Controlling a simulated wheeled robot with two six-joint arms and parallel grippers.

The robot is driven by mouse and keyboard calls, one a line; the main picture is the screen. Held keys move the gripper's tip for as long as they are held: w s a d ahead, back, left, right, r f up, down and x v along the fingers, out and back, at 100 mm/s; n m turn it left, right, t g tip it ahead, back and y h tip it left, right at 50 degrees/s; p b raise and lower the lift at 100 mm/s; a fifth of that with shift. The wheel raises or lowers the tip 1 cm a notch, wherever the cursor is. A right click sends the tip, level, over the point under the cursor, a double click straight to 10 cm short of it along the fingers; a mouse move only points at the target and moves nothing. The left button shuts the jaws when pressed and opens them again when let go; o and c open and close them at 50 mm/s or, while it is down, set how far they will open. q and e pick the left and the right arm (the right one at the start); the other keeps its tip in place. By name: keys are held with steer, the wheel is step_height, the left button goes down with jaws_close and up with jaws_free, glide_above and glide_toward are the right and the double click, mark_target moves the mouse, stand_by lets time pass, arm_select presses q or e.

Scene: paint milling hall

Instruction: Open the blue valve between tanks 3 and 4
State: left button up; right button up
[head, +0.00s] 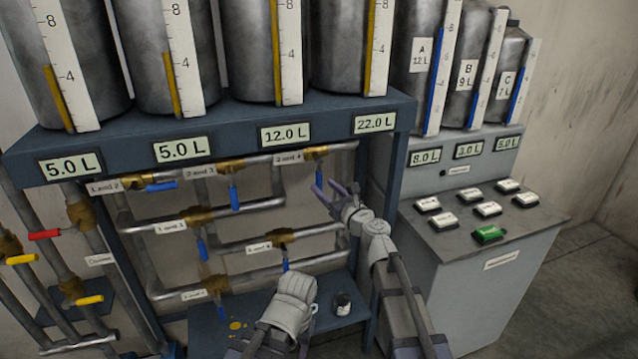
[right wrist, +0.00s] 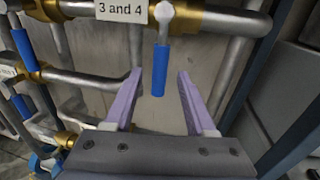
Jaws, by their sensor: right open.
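The blue valve handle (head: 319,178) beside the label "3 and 4" (head: 289,157) hangs straight down, across its horizontal pipe. In the right wrist view the handle appears in the gap between the fingers (right wrist: 158,75); contact is not seen, and depth is hard to judge. My left gripper does not show.
Other blue handles, one at "2 and 3" (head: 235,198) and one at "1 and 2" (head: 161,187), are on nearby pipes. The latter lies along its pipe. A control cabinet with buttons (head: 487,209) stands right. A small dark jar (head: 342,303) sits on the low blue shelf.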

mark_target(321, 184)
steer(key=x, duration=0.4)
jaws_close()
stand_by(0.4)
stand_by(1.0)
